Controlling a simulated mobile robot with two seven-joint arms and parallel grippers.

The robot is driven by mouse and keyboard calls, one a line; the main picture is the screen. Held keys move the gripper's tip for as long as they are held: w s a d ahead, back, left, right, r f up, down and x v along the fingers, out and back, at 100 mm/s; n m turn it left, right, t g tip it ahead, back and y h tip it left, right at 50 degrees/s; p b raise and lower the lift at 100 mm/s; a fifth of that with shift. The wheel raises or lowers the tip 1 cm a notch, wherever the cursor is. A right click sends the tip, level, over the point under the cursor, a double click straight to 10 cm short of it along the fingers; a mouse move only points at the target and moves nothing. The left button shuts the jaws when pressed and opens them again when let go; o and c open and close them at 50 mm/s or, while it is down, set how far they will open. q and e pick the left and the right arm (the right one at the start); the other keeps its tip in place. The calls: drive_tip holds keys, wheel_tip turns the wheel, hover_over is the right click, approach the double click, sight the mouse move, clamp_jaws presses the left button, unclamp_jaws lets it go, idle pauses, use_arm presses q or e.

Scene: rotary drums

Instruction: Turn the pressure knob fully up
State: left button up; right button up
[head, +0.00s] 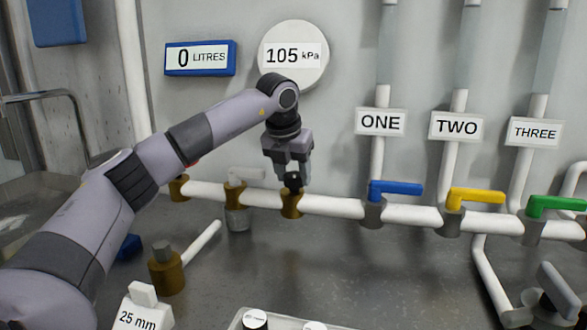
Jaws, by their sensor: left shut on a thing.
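My left gripper (293,180) reaches down to a brass fitting (291,205) on the white horizontal pipe. It is shut on the small dark knob at the top of this fitting; the fingers hide most of the knob, so its turn angle cannot be told. I take this to be the pressure knob. The round white gauge (291,55) above reads 105 kPa.
A blue-framed display (200,58) reads 0 LITRES. Blue (396,188), yellow (475,196) and green (555,204) valve handles sit on the pipe to the right, below signs ONE, TWO and THREE. A 25 mm block (139,315) and a tray (285,323) are in front.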

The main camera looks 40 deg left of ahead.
use_arm(q)
drive_tip(key=shift+a+r+m+h+p, duration=0.1)
drive_tip(key=shift+r+m+h+p, duration=0.2)
drive_tip(key=shift+m+p, duration=0.45)
drive_tip(key=shift+m+h+p, duration=0.4)
drive_tip(key=shift+m+p, duration=0.45)
drive_tip(key=shift+m, duration=0.2)
drive_tip(key=m+h+p, duration=0.1)
drive_tip(key=m+p, duration=0.3)
drive_tip(key=shift+a+h+p, duration=0.15)
drive_tip(key=shift+h+p, duration=0.15)
drive_tip(key=shift+h, duration=0.1)
drive_tip(key=shift+m+h+p, duration=0.3)
drive_tip(key=shift+m+p, duration=0.35)
drive_tip(key=shift+m, duration=0.45)
drive_tip(key=m, duration=0.2)
drive_tip(key=shift+w+f+m+g+h+p, duration=0.15)
drive_tip(key=shift+m+g+h+p, duration=0.15)
drive_tip(key=shift+g+h+p, duration=0.1)
drive_tip(key=shift+a+m+g+h, duration=0.1)
drive_tip(key=shift+m+g+h, duration=0.4)
drive_tip(key=shift+m, duration=1.3)
drive_tip(key=o, duration=1)
drive_tip(key=shift+f, duration=0.1)
